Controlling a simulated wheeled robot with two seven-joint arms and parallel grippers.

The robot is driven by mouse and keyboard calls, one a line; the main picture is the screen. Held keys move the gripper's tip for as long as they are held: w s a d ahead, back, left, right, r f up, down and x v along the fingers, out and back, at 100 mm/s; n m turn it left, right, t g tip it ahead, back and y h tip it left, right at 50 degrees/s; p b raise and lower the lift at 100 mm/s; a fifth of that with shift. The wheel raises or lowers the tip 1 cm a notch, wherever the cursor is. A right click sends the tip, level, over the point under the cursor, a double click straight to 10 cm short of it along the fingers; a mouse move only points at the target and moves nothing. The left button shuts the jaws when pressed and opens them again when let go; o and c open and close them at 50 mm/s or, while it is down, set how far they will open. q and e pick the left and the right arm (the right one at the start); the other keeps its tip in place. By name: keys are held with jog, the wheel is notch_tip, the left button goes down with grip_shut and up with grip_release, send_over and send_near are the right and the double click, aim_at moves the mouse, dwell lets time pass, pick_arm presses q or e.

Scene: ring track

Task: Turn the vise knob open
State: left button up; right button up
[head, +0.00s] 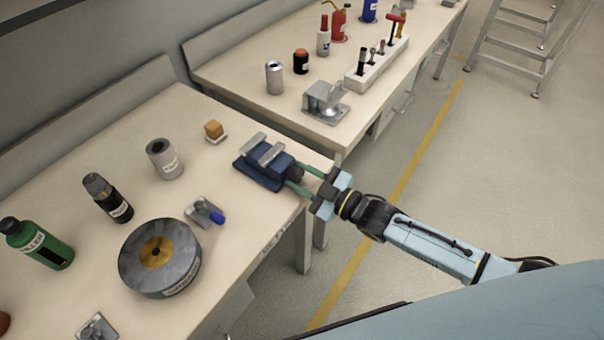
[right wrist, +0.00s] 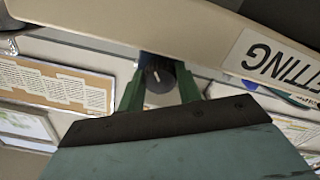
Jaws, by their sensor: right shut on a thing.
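A blue vise (head: 262,165) with grey metal jaws sits at the right end of the near bench. Its dark round knob (right wrist: 157,78) with a pale mark shows in the right wrist view, between the green fingers. In the head view the knob (head: 296,173) is a dark shape at the vise's front. My right gripper (head: 298,178) reaches in from the right, level with the bench's edge, and is shut on the knob. It also shows in the right wrist view (right wrist: 159,88). My left gripper is in neither view.
A second bench (head: 240,70) stands behind.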

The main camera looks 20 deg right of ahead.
jog(key=n, duration=0.2)
jog(key=shift+n, duration=0.4)
jog(key=n, duration=0.3)
jog(key=shift+n, duration=0.3)
jog(key=n, duration=0.4)
jog(key=shift+n, duration=0.3)
jog(key=n+b, duration=0.1)
jog(key=n, duration=0.2)
jog(key=shift+n, duration=0.3)
jog(key=shift+n+b, duration=0.45)
jog(key=shift+n, duration=0.55)
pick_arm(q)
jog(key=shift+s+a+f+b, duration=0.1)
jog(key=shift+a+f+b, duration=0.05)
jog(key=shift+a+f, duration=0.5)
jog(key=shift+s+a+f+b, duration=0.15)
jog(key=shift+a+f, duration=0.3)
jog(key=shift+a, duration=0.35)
pick_arm(e)
jog(key=shift+n, duration=1)
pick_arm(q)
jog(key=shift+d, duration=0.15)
